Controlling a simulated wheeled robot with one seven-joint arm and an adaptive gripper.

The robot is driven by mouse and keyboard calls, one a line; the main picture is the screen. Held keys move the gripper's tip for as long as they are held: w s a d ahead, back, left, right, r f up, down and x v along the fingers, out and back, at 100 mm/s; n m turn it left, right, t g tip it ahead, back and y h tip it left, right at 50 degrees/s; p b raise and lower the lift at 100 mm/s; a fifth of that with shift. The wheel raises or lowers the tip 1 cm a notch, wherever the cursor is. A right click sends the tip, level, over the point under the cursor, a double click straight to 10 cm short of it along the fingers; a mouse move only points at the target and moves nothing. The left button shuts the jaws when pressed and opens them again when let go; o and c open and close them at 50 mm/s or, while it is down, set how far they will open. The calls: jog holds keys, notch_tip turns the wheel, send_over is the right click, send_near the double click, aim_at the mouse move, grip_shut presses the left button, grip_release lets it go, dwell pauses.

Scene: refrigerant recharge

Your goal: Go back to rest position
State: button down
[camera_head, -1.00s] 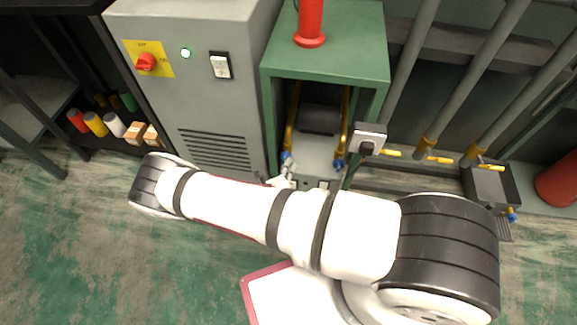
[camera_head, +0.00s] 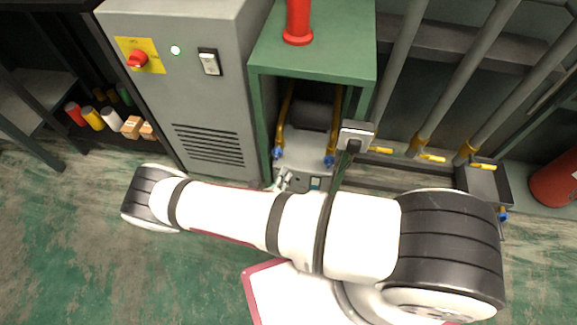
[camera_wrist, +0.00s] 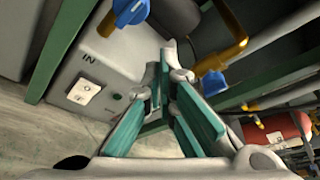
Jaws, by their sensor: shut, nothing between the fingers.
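My gripper (camera_wrist: 166,88) shows in the wrist view with its teal-padded fingers close together and nothing between them. It points toward a light grey machine (camera_wrist: 125,55) marked IN, with a white switch (camera_wrist: 83,92), blue-handled valves (camera_wrist: 130,12) and a brass pipe (camera_wrist: 225,55). The gap between fingers and machine is hard to judge. In the head view, the gripper's tip (camera_head: 284,180) shows small behind my white arm, in front of the machine (camera_head: 303,150) inside the green stand. Most of the gripper is hidden there.
A grey cabinet (camera_head: 190,90) with a red knob (camera_head: 137,58) stands left of the green stand (camera_head: 315,60). Grey pipes with yellow valves (camera_head: 432,158) and a red cylinder (camera_head: 555,180) are at right. Green floor (camera_head: 60,230) is clear at left.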

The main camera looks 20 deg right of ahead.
jog(key=shift+s+a+p, duration=0.4)
jog(key=shift+s+a, duration=1.2)
jog(key=shift+a, duration=0.25)
